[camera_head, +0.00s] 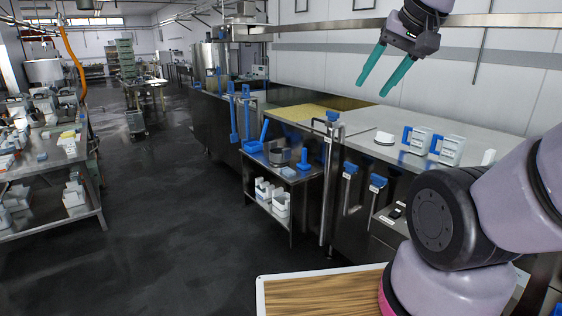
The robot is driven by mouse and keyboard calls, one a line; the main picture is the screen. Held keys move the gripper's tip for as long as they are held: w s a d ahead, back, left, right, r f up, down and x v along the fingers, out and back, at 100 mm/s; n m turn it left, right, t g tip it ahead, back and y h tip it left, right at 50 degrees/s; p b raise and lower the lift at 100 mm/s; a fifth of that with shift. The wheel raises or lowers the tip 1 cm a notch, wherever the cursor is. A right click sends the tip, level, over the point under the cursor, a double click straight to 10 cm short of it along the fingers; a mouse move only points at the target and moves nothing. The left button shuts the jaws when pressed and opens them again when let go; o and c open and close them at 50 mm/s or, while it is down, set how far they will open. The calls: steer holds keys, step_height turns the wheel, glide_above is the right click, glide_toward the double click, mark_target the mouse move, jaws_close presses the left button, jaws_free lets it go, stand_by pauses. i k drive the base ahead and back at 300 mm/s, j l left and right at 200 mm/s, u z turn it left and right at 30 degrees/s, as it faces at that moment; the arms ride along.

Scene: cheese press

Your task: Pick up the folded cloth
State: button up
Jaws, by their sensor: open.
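My gripper (373,89) is at the upper right, raised in front of the white wall. Its two teal fingers point down and to the left, spread apart with nothing between them. A small white flat item (384,138) lies on the steel counter (370,148), below the gripper in the picture. It may be the folded cloth, but it is too small to tell for sure. The gripper is well apart from it and from the counter.
A low steel cart (262,176) holds blue tools, a pot and white containers. A cluttered table (50,157) is at the left. The dark floor between is clear.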

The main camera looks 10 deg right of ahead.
mark_target(288, 172)
steer(key=i+j+z, duration=0.15)
steer(key=i+j, duration=0.65)
steer(key=i, duration=0.3)
steer(key=i+j+z, duration=0.1)
steer(key=i+j, duration=0.85)
steer(key=i+l, duration=0.05)
